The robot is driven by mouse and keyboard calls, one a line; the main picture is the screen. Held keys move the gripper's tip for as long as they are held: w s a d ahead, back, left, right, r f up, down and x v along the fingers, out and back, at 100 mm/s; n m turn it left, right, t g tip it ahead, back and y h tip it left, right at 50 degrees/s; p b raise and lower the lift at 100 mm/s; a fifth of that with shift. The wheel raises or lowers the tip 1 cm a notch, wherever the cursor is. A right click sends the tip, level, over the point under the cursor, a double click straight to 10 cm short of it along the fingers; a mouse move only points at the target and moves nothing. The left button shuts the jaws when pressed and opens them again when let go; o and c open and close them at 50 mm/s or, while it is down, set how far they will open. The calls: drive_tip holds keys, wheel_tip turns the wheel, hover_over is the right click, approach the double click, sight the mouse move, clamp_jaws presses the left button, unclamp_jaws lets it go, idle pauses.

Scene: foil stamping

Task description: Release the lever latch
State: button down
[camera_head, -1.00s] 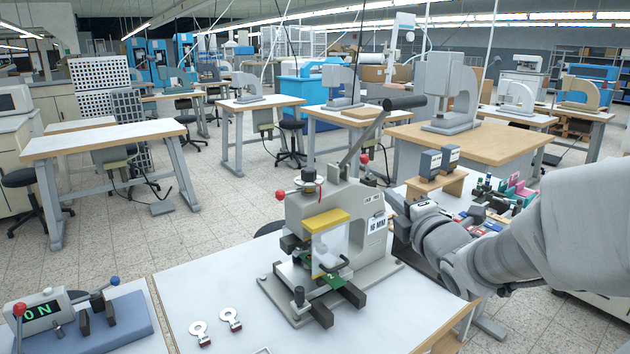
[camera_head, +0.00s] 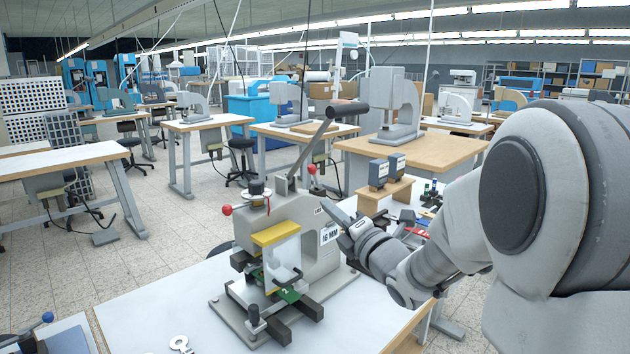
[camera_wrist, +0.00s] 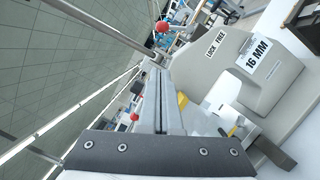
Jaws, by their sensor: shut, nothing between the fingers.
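The grey stamping press (camera_head: 320,260) stands on the white table, with a "16 MM" tag on its side. Its long lever (camera_head: 313,145) slants up to a dark grip. One red ball knob (camera_head: 312,170) shows behind the press top and another (camera_head: 226,210) at its left. In the wrist view, a red ball (camera_wrist: 162,27) shows beyond my fingertips, and the "LOCK FREE" label (camera_wrist: 215,45) is on the press body to their right. My gripper (camera_wrist: 158,72) is shut and empty, beside the press. Its fingertips are hard to make out in the head view. I cannot tell whether they touch anything.
A small wooden stand (camera_head: 385,195) with two dark blocks stands behind my arm, among small items. A green piece (camera_head: 289,295) lies at the press's front. A metal tag (camera_head: 181,344) lies at the table's front left. The white tabletop left of the press is mostly clear.

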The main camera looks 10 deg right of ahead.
sight(314, 167)
drive_tip(key=w+a+r+p, duration=0.1)
drive_tip(key=w+r, duration=0.1)
drive_tip(key=w, duration=0.9)
drive_tip(key=shift+r, duration=0.25)
drive_tip(key=shift+w+d+r+m+h, duration=0.2)
drive_tip(key=shift+r+m+h, duration=0.15)
drive_tip(key=shift+m, duration=0.55)
drive_tip(key=shift+w+d+r+m+g+p, duration=0.2)
drive_tip(key=shift+d+r+m+g+p, duration=0.3)
drive_tip(key=shift+m+p, duration=0.4)
drive_tip(key=d+m+p, duration=0.1)
drive_tip(key=m+p, duration=0.1)
drive_tip(key=w+d+m+g+p, duration=0.1)
drive_tip(key=m+p, duration=0.1)
drive_tip(key=w+d+m+p, duration=0.1)
drive_tip(key=m+p, duration=0.1)
drive_tip(key=shift+w+r+g+p, duration=0.1)
drive_tip(key=shift+r+g+p, duration=0.25)
drive_tip(key=shift+g+p, duration=0.05)
